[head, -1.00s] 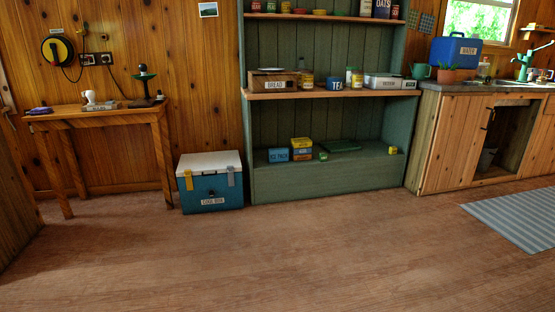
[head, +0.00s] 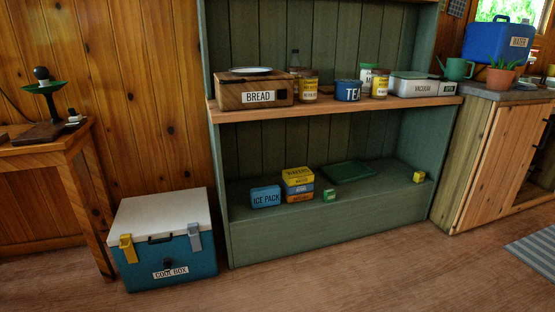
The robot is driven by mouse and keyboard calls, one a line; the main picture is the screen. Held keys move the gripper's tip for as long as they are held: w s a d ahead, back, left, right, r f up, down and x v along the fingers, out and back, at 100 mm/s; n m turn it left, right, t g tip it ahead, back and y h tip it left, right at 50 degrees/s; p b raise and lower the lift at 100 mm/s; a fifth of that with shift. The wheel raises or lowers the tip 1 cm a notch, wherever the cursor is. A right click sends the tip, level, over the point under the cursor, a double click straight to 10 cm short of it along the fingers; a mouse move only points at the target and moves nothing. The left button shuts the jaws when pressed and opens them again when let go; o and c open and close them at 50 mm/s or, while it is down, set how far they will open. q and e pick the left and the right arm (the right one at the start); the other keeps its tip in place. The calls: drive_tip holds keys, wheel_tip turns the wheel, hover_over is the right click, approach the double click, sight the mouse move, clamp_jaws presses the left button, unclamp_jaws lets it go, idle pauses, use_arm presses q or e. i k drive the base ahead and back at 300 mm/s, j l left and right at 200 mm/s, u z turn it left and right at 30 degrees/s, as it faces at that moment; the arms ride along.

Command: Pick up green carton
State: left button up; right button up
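A small green carton (head: 329,195) stands on the bottom shelf of the green shelf unit (head: 330,235), near its front edge. It has a small light label. Just left of it is a stack of boxes (head: 298,184), yellow on top with blue and orange below. A blue ice pack (head: 265,196) stands left of the stack. A flat dark green item (head: 347,172) lies behind and right of the carton. Neither of my grippers is in view.
A blue cool box (head: 168,250) with a white lid stands on the floor left of the shelf unit. The middle shelf (head: 335,107) overhangs the carton's shelf. A wooden table (head: 50,150) is at left, a wooden cabinet (head: 490,160) at right. The floor in front is clear.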

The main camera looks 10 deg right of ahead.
sight(328, 195)
drive_tip(key=i+z, duration=0.1)
drive_tip(key=i, duration=0.45)
drive_tip(key=i+j, duration=0.1)
drive_tip(key=i, duration=0.45)
drive_tip(key=i+j+z, duration=0.15)
drive_tip(key=i, duration=0.95)
drive_tip(key=j+z, duration=0.05)
